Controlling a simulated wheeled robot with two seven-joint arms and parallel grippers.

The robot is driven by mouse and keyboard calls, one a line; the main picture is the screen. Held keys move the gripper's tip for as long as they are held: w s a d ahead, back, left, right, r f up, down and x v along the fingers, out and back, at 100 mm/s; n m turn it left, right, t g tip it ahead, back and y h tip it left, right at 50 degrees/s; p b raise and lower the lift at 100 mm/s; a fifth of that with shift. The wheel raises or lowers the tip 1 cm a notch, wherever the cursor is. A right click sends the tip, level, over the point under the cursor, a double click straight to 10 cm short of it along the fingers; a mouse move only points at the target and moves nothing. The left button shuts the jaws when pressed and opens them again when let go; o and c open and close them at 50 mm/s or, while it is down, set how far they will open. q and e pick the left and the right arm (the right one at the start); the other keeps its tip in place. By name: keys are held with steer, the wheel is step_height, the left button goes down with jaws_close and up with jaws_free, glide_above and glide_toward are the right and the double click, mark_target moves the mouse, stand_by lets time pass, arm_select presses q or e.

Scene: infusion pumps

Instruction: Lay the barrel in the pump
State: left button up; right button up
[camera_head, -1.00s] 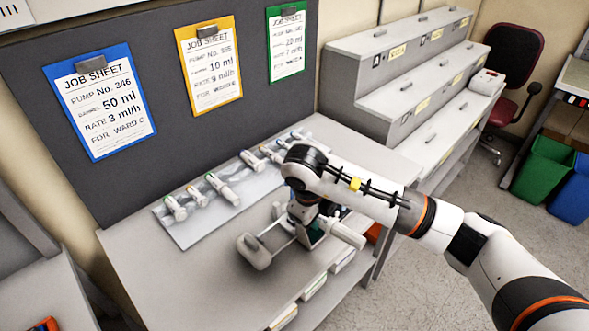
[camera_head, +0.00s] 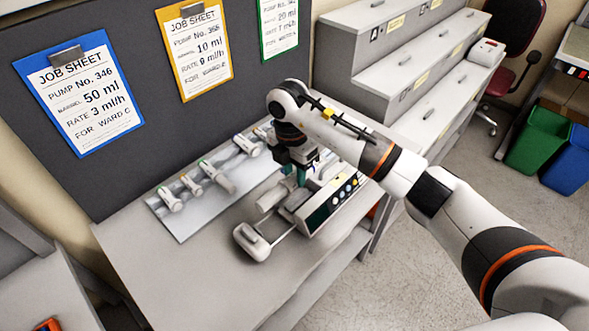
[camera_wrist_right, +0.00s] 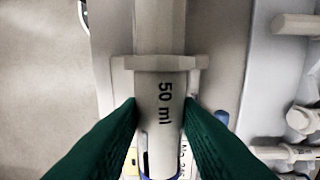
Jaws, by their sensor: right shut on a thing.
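My right gripper (camera_head: 297,178) is shut on a pale barrel. In the right wrist view the green fingers (camera_wrist_right: 163,125) grip both sides of the barrel (camera_wrist_right: 160,98), which is marked "50 ml" and has a wide flange above the fingers. In the head view a pale cylinder end (camera_head: 270,198), probably the barrel's, shows left of the fingers. The pump (camera_head: 330,205), with a dark green front and round buttons, stands right beside and below the gripper. Its pusher end (camera_head: 252,242) sticks out to the left on rods. Contact between barrel and pump cannot be told. My left gripper is out of view.
Several other barrels lie on a pale tray (camera_head: 182,225) behind the pump. The front-left worktop (camera_head: 150,270) is clear. Job sheets hang on the dark board; the blue-backed one (camera_head: 85,95) reads pump 346, 50 ml. Stepped drawers (camera_head: 420,75) stand at the right.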

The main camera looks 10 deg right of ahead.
steer(key=shift+f+b, duration=1.7)
steer(key=shift+f, duration=0.65)
steer(key=shift+f+b, duration=1.05)
steer(key=shift+f, duration=0.7)
steer(key=shift+w+r, duration=0.1)
steer(key=shift+r, duration=0.05)
steer(key=shift+f, duration=0.25)
steer(key=o, duration=0.5)
steer(key=shift+c, duration=0.2)
steer(key=shift+r, duration=0.2)
steer(key=shift+r+p, duration=1.5)
steer(key=shift+r, duration=0.25)
